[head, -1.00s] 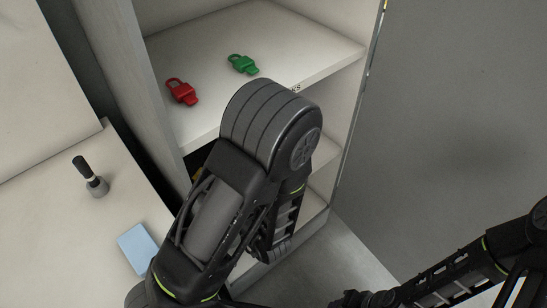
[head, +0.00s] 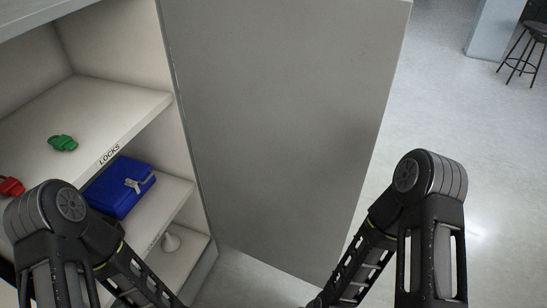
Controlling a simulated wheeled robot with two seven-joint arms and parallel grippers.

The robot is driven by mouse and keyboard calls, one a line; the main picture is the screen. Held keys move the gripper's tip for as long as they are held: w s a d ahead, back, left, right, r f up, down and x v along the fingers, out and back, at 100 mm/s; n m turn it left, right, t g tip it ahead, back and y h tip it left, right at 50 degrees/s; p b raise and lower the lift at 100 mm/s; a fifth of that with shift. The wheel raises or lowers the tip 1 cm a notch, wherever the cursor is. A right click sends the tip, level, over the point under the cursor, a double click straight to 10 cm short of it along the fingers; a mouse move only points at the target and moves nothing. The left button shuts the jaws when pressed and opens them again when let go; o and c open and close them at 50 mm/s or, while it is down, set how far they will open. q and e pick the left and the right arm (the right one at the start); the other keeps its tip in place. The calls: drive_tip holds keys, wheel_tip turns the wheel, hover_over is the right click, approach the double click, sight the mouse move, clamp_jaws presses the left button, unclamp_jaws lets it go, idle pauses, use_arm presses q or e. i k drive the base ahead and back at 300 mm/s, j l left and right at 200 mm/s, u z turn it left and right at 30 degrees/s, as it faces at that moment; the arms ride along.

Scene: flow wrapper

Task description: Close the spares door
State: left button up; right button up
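The spares door (head: 285,120) is a large grey panel in the middle of the head view. It stands open, hinged at the right side of the cabinet (head: 182,130). My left arm is at the lower left, in front of the shelves, and its gripper is below the picture's edge. My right arm is at the lower right, overlapping the door's lower right edge. Its forearm runs down and left to the bottom edge, and its fingers cannot be seen. I cannot tell whether the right arm touches the door.
The shelf marked LOCKS (head: 110,100) holds a green lock (head: 63,143) and a red lock (head: 11,186). Open floor (head: 450,110) lies right of the door, with a stool (head: 525,50) far off.

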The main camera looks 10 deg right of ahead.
sight(285, 101)
drive_tip(key=l+u, duration=0.2)
drive_tip(key=l, duration=0.3)
drive_tip(key=k+l+u, duration=0.2)
drive_tip(key=l, duration=0.25)
drive_tip(key=k+l+u, duration=0.1)
drive_tip(key=l+u, duration=0.15)
drive_tip(key=l, duration=0.25)
drive_tip(key=l+u, duration=0.2)
drive_tip(key=l, duration=0.25)
drive_tip(key=l+u, duration=0.2)
drive_tip(key=l, duration=0.25)
drive_tip(key=k+l+u, duration=0.2)
drive_tip(key=l, duration=0.2)
drive_tip(key=l+u, duration=0.2)
drive_tip(key=l, duration=0.25)
drive_tip(key=i+l+u, duration=0.3)
drive_tip(key=l, duration=0.2)
drive_tip(key=l+u, duration=0.25)
drive_tip(key=l, duration=0.25)
drive_tip(key=i+l+u, duration=0.15)
drive_tip(key=l+u, duration=0.15)
drive_tip(key=l, duration=0.3)
drive_tip(key=l+u, duration=0.3)
drive_tip(key=l, duration=0.3)
drive_tip(key=i, duration=0.05)
